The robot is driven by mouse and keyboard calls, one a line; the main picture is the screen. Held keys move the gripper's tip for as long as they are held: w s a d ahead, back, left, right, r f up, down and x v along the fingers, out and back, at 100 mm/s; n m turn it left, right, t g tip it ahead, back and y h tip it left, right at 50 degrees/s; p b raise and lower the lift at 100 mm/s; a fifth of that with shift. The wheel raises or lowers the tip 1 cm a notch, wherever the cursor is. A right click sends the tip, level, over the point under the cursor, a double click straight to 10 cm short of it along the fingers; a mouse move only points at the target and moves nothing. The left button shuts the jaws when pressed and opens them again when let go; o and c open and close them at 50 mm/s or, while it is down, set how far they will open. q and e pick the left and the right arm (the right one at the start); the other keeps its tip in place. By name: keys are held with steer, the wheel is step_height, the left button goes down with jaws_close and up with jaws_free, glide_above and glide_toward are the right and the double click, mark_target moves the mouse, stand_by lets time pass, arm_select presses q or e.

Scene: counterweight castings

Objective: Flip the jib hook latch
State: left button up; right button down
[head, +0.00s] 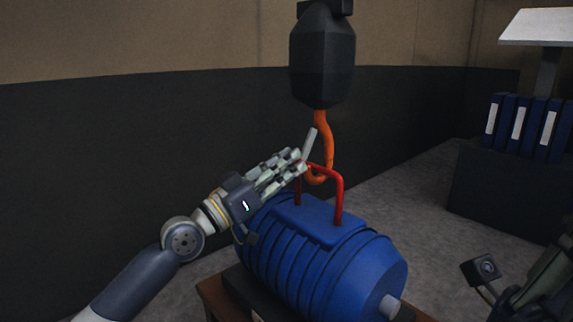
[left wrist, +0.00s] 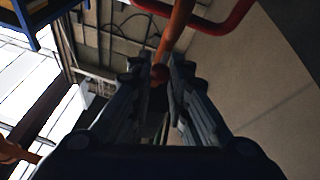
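An orange hook (head: 328,150) hangs below a black hook block (head: 322,55). A light grey latch (head: 310,142) stands tilted across the hook's left side; its lower end is close to my fingertips. The hook's curve is at the red handle (head: 339,190) of the blue casting (head: 320,260). My left gripper (head: 298,160) is at the hook's left, its fingers apart. In the left wrist view the orange hook (left wrist: 160,75) shows between or just beyond the fingers; contact cannot be told. My right gripper is dark and partly cut off at the lower right.
The casting rests on a low wooden support (head: 213,298). Blue binders (head: 520,125) stand on a dark cabinet (head: 500,180) at the right. A dark wall panel (head: 100,160) runs behind. Grey floor (head: 400,190) lies open between the casting and the cabinet.

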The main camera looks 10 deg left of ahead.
arm_select(q)
steer(key=o, duration=0.4)
steer(key=shift+w+d+f, duration=0.1)
steer(key=shift+w+f, duration=0.1)
steer(key=shift+f, duration=0.5)
steer(key=shift+o, duration=0.2)
steer(key=v, duration=1.2)
steer(key=shift+r, duration=0.4)
